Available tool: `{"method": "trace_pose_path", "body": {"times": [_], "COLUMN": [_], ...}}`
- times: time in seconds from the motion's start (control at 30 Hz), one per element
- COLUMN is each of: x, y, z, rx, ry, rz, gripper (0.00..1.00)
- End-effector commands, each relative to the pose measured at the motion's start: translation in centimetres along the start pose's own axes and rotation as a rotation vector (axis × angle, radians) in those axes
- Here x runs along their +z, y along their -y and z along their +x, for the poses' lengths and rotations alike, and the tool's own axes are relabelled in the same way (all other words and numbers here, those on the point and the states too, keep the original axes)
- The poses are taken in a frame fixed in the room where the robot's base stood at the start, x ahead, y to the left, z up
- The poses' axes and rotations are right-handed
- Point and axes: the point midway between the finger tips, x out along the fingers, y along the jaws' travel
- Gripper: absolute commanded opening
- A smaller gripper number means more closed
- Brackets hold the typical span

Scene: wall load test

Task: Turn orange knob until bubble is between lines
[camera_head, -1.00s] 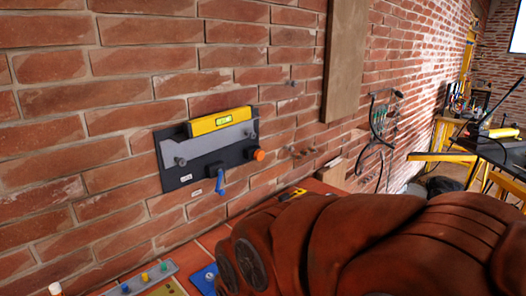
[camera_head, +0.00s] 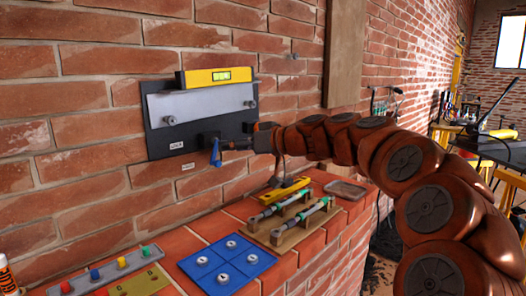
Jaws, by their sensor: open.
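A yellow spirit level (camera_head: 200,79) with a small green vial (camera_head: 222,76) sits along the top of a grey plate (camera_head: 195,103) on a dark wall panel (camera_head: 158,141). The bubble and lines are too small to read. A blue lever (camera_head: 216,153) hangs at the panel's lower edge. My gripper (camera_head: 228,145) is open in front of the panel's lower right, close beside the blue lever; I cannot tell whether they touch. My arm covers the area of the orange knob, and I cannot separate the knob from my copper-coloured wrist.
A brick ledge below holds a blue plate (camera_head: 228,262) with round fittings, a wooden rack (camera_head: 290,229) with tools, a small yellow level (camera_head: 287,190) and a grey tray (camera_head: 346,189). A strip with coloured knobs (camera_head: 105,268) lies at lower left. A wooden post stands right of the panel.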

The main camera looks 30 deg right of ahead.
Motion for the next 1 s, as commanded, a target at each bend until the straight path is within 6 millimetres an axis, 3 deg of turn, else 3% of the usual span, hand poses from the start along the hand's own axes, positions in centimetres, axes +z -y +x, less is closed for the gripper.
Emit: {"method": "trace_pose_path", "body": {"times": [0.03,0.1,0.2,0.3,0.47,0.8,1.0], "x": [0.0,-1.2,-2.2,-2.7,-3.4,-4.5,-4.9], "y": [-3.6,-7.3,-10.9,-12.6,-13.2,-14.0,-14.3], "z": [-1.1,-3.2,-5.5,-6.7,-6.2,-1.7,-0.1], "rx": [0.047,0.106,0.169,0.2,0.211,0.208,0.208], "ry": [-0.065,-0.147,-0.218,-0.252,-0.263,-0.259,-0.259], "rz": [-0.014,-0.04,-0.069,-0.084,-0.091,-0.091,-0.091], "gripper": [0.64,0.64,0.64,0.64,0.64,0.64,0.64]}}
